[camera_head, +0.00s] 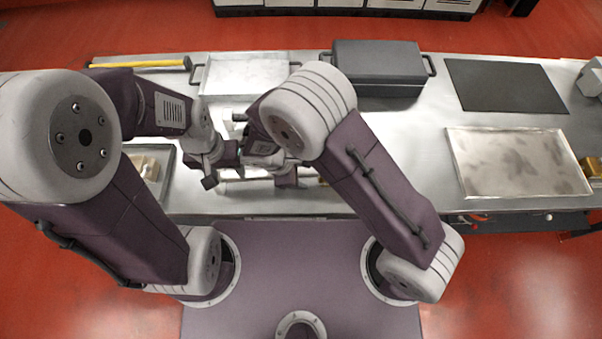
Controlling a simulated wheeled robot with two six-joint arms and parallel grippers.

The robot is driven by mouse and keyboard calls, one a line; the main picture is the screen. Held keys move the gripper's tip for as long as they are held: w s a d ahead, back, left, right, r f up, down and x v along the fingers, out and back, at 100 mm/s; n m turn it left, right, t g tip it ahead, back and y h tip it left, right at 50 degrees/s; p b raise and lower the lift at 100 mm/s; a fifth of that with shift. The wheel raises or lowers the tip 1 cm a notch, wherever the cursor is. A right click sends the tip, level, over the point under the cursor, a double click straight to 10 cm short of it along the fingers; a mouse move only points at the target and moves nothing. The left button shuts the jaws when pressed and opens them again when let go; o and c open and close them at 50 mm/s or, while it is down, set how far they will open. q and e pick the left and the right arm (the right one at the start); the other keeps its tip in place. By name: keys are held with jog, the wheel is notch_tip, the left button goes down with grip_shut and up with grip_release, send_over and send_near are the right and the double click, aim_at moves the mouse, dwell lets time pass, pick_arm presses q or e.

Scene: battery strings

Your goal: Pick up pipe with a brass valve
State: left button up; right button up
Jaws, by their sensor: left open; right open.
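My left gripper (218,168) and my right gripper (284,172) are close together over the left-middle of the metal workbench (415,150). Both are open, with their fingers pointing down. A light metal pipe-like piece (245,184) lies on the bench just below and between them, mostly hidden by the grippers and the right arm. A small brass-coloured bit (322,182) shows at its right, beside the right forearm. I cannot tell whether it is the brass valve, or whether either gripper touches the piece.
A shallow metal tray (520,190) and a black mat (505,85) lie on the right. A grey lidded case (378,62) and a silver box (245,76) stand at the back. A yellow bar (150,64) lies back left. Brass parts (591,166) sit at the right edge.

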jog(key=shift+w+d+f, duration=0.2)
jog(key=shift+w+f, duration=0.1)
jog(key=shift+s, duration=0.1)
jog(key=shift+a, duration=0.1)
grip_shut()
jog(key=shift+r, duration=0.1)
